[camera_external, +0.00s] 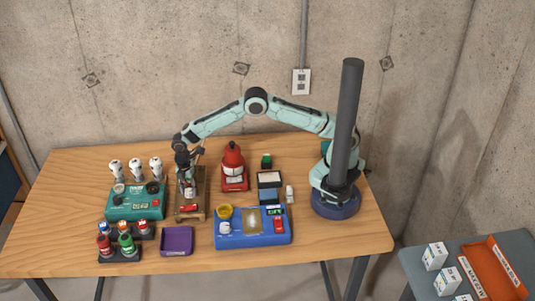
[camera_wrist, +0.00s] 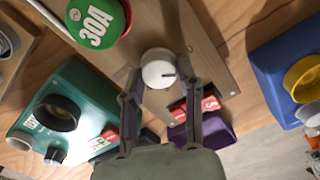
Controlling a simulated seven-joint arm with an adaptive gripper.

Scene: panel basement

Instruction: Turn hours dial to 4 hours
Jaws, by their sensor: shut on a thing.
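The white round dial (camera_wrist: 158,68) with a dark pointer line sits on a wooden board (camera_wrist: 225,75). In the wrist view the pointer line is toward the dial's right side. My gripper (camera_wrist: 161,66) is shut on the dial, with one finger on each side of it. No hour marks can be read around the dial. In the external view my gripper (camera_external: 189,182) reaches down over the wooden board (camera_external: 180,213), and a small white part of the dial (camera_external: 190,192) shows under it. A red part (camera_external: 189,208) lies on the board in front of the dial.
A teal box (camera_external: 136,203) with knobs stands left of the board, a blue box (camera_external: 253,236) to its right. A purple tray (camera_external: 177,240) is in front.

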